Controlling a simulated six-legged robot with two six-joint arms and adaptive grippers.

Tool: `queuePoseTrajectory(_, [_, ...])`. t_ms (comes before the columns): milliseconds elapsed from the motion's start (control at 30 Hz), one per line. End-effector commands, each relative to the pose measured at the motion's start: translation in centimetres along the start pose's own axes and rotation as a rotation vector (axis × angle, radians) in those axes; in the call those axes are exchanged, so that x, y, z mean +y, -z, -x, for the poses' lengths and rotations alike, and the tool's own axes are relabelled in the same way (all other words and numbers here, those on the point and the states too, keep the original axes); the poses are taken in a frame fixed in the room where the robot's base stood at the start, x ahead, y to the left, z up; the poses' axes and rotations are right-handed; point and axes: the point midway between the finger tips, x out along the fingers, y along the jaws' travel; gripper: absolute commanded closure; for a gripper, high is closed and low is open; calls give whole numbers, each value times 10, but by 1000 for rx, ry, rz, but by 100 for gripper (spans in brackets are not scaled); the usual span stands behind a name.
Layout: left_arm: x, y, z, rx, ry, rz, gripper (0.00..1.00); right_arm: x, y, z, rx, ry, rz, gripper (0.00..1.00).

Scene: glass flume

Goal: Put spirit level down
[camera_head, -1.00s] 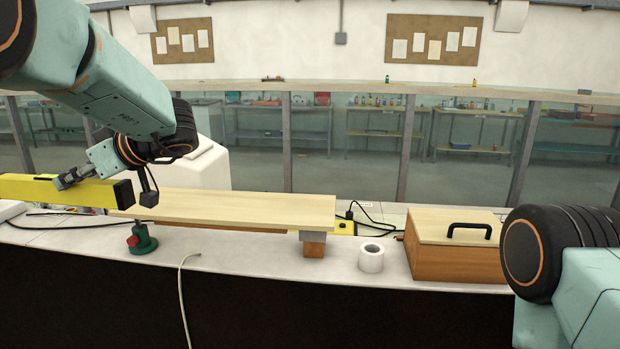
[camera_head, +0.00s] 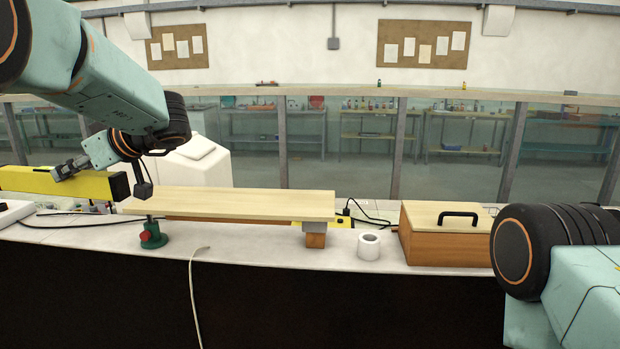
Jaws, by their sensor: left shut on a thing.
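The yellow spirit level (camera_head: 38,180) is a long bar with a dark end cap, at the left edge of the head view. My left gripper (camera_head: 104,178) is shut on it near its right end. The level lies roughly level, its left end cut off by the picture edge. Its right end is just left of a pale wooden board (camera_head: 235,204). It appears held above the bench; I cannot tell the gap. My right gripper is out of view; only part of my right arm shows.
The board rests on a green jack (camera_head: 151,234) at left and a small block (camera_head: 315,240) at right. A tape roll (camera_head: 368,246) and a wooden box (camera_head: 445,247) with a black handle stand further right. Cables lie on the bench (camera_head: 250,247), one hanging over its front edge.

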Motion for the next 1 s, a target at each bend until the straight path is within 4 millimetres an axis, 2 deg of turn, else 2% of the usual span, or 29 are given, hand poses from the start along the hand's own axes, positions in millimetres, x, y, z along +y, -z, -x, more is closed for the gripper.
queuePoseTrajectory(200, [38,26,7,1,-195,-77,100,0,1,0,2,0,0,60])
queuePoseTrajectory(367, [66,31,11,0,-385,-158,100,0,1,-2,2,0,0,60])
queuePoseTrajectory(467, [83,22,12,-1,-524,-218,100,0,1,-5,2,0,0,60])
queuePoseTrajectory(600, [100,-4,14,-3,-714,-300,100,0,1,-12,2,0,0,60])
queuePoseTrajectory(1000, [112,-60,20,-2,-990,-410,100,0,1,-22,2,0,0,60])
